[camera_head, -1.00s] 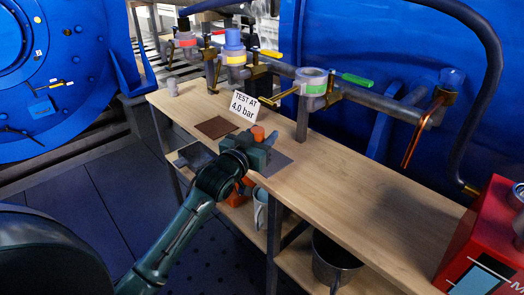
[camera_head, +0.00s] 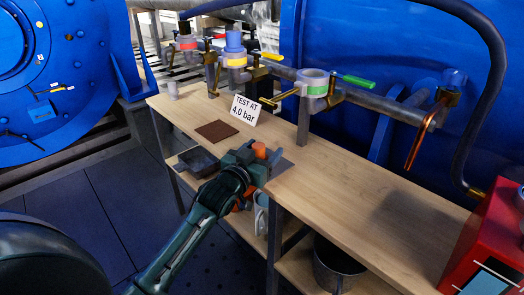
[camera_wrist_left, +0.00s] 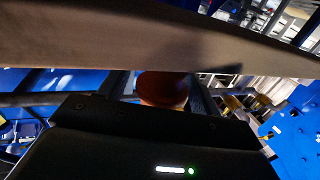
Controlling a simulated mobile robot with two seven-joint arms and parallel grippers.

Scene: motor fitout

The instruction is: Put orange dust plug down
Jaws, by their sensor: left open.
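The orange dust plug (camera_head: 260,150) shows at my left gripper (camera_head: 254,158), near the front edge of the wooden bench (camera_head: 340,185). The gripper is open, and the plug appears between or just beyond its fingers. In the left wrist view the plug (camera_wrist_left: 163,88) is a dim orange-brown round piece straight ahead of the dark gripper body, its lower part hidden. I cannot tell whether a finger touches it or whether it rests on the bench. A dark grey mat (camera_head: 284,165) lies partly hidden behind the gripper. My right gripper is not in view.
A brown mat (camera_head: 217,131) and a "TEST AT 4.0 bar" sign (camera_head: 244,109) are behind the gripper. Valves and a pipe (camera_head: 378,103) run along the back. A red box (camera_head: 485,245) stands at right. The bench's middle right is clear.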

